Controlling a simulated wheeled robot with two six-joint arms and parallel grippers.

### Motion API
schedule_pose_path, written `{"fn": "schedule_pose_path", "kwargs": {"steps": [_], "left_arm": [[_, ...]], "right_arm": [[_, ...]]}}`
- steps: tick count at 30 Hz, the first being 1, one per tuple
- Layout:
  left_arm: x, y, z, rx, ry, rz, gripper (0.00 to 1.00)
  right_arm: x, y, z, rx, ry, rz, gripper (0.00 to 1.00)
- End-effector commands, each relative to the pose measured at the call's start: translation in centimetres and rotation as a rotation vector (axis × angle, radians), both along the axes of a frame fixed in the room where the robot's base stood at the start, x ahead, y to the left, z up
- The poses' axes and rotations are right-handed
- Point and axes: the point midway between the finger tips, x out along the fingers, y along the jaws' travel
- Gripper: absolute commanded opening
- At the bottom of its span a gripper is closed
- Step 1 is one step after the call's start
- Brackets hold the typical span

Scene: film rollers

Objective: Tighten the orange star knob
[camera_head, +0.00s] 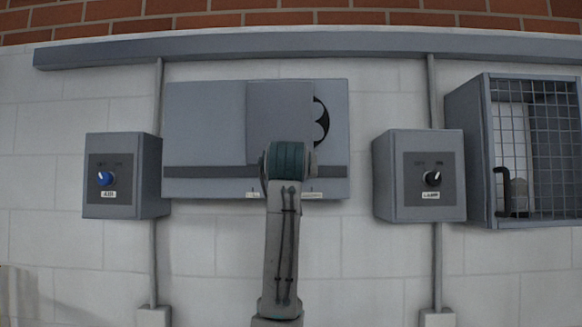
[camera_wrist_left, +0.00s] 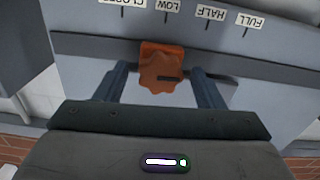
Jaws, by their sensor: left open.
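The orange star knob (camera_wrist_left: 161,74) shows in the left wrist view, with a dark mark on its face. It sits at the dark strip (camera_wrist_left: 108,46) on the grey panel, below a row of labels reading CLOSED, LOW, HALF and FULL, which appear upside down. My left gripper (camera_wrist_left: 158,80) is open, with one finger on each side of the knob and a visible gap to each. Whether the fingers reach its full depth is unclear. In the head view my arm covers the knob and the jaws in front of the panel (camera_head: 205,125). My right gripper is not in view.
A grey box with a blue AIR dial (camera_head: 106,178) is left of the panel. A box with a black LAMP dial (camera_head: 432,178) is to its right. A mesh-door cabinet (camera_head: 487,150) with a black handle stands farther right. Vertical conduits run down the white wall.

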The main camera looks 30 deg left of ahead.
Motion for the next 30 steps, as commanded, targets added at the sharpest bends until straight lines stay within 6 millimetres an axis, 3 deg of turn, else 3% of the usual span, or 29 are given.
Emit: {"fn": "schedule_pose_path", "kwargs": {"steps": [3, 10, 20, 30], "left_arm": [[0.0, 0.0, 0.0, 0.0, 0.0, 0.0, 0.63], [0.0, 0.0, 0.0, 0.0, 0.0, 0.0, 0.18], [0.0, 0.0, -0.1, 0.033, 0.02, 0.0, 0.18], [0.0, -0.1, -0.1, 0.223, 0.135, 0.0, 0.18]], "right_arm": [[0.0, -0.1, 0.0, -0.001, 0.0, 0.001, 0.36], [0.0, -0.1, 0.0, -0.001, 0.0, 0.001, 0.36], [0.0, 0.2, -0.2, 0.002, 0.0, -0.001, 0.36], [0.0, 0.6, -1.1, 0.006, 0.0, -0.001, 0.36]]}}
